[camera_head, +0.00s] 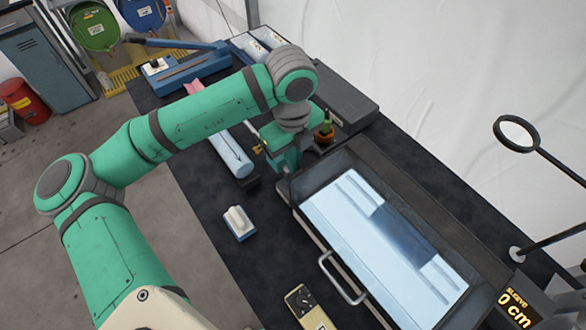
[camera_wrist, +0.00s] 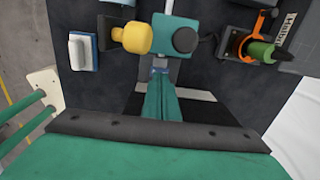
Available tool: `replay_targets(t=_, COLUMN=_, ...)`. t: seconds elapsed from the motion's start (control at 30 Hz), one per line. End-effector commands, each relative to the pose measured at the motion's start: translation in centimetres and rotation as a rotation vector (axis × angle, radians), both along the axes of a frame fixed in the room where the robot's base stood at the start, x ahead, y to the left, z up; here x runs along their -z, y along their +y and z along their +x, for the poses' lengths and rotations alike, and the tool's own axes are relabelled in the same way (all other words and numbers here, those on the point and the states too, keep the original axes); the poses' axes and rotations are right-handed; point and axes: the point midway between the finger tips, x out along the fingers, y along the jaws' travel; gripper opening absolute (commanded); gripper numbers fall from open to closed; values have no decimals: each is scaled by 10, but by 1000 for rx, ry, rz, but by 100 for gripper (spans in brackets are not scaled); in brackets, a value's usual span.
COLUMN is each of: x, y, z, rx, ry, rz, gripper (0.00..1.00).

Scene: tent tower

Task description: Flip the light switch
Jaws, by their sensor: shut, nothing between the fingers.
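A small white rocker on a blue base, apparently the light switch (camera_head: 238,222), lies on the dark table left of the glass-topped box. A white block with a blue edge at the upper left of the wrist view looks like the same switch (camera_wrist: 79,52). My gripper (camera_wrist: 161,73) is shut and empty, its teal fingers together. In the head view my wrist hangs over the table behind the switch and to its right, clear of it. My fingertips are hard to make out there.
The glass-topped box (camera_head: 322,246) with a front handle fills the right of the table. A pale blue roll (camera_head: 232,152) lies behind the switch. A yellow knob (camera_wrist: 137,37) and an orange holder (camera_wrist: 240,42) with a green-topped item are near my gripper. Dark table around the switch is bare.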

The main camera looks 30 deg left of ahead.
Motion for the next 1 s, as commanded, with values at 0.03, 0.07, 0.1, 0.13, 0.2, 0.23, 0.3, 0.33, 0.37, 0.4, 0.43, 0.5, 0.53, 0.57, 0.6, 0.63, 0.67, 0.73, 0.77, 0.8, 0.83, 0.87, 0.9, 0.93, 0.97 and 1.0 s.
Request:
replay_targets(t=0.03, x=-12, y=-2, z=1, rx=4, ry=-3, rz=1, gripper=0)
replay_targets(t=0.07, x=-18, y=-2, z=2, rx=5, ry=-4, rz=1, gripper=0)
replay_targets(t=0.1, x=-27, y=-3, z=2, rx=7, ry=-2, rz=0, gripper=0)
replay_targets(t=0.13, x=-33, y=-4, z=3, rx=9, ry=-4, rz=1, gripper=0)
replay_targets(t=0.2, x=-47, y=-4, z=3, rx=10, ry=-3, rz=0, gripper=0)
replay_targets(t=0.23, x=-53, y=-4, z=3, rx=9, ry=-4, rz=1, gripper=0)
replay_targets(t=0.3, x=-64, y=-4, z=2, rx=9, ry=-4, rz=1, gripper=0)
replay_targets(t=0.33, x=-69, y=-4, z=2, rx=9, ry=-4, rz=1, gripper=0)
replay_targets(t=0.37, x=-73, y=-4, z=2, rx=8, ry=-4, rz=1, gripper=0)
replay_targets(t=0.4, x=-77, y=-3, z=2, rx=7, ry=-4, rz=1, gripper=0)
replay_targets(t=0.43, x=-80, y=-3, z=2, rx=7, ry=-4, rz=1, gripper=0)
replay_targets(t=0.5, x=-86, y=-3, z=1, rx=6, ry=-3, rz=0, gripper=0)
replay_targets(t=0.53, x=-87, y=-2, z=1, rx=5, ry=-3, rz=0, gripper=0)
replay_targets(t=0.57, x=-89, y=-2, z=1, rx=5, ry=-3, rz=0, gripper=0)
replay_targets(t=0.6, x=-90, y=-2, z=1, rx=4, ry=-4, rz=0, gripper=0)
replay_targets(t=0.63, x=-91, y=-2, z=1, rx=4, ry=-3, rz=0, gripper=0)
replay_targets(t=0.67, x=-91, y=-2, z=1, rx=4, ry=-3, rz=0, gripper=0)
replay_targets(t=0.73, x=-92, y=-2, z=1, rx=4, ry=-3, rz=0, gripper=0)
replay_targets(t=0.77, x=-91, y=-2, z=1, rx=4, ry=-3, rz=0, gripper=0)
replay_targets(t=0.8, x=-91, y=-2, z=1, rx=4, ry=-3, rz=0, gripper=0)
replay_targets(t=0.83, x=-91, y=-2, z=1, rx=4, ry=-3, rz=0, gripper=0)
replay_targets(t=0.87, x=-91, y=-2, z=1, rx=4, ry=-3, rz=0, gripper=0)
replay_targets(t=0.9, x=-91, y=-2, z=1, rx=4, ry=-3, rz=0, gripper=0)
replay_targets(t=0.93, x=-91, y=-2, z=1, rx=4, ry=-3, rz=0, gripper=0)
replay_targets(t=0.97, x=-91, y=-2, z=1, rx=4, ry=-3, rz=0, gripper=0)
replay_targets(t=1.0, x=-91, y=-2, z=1, rx=4, ry=-3, rz=0, gripper=0)
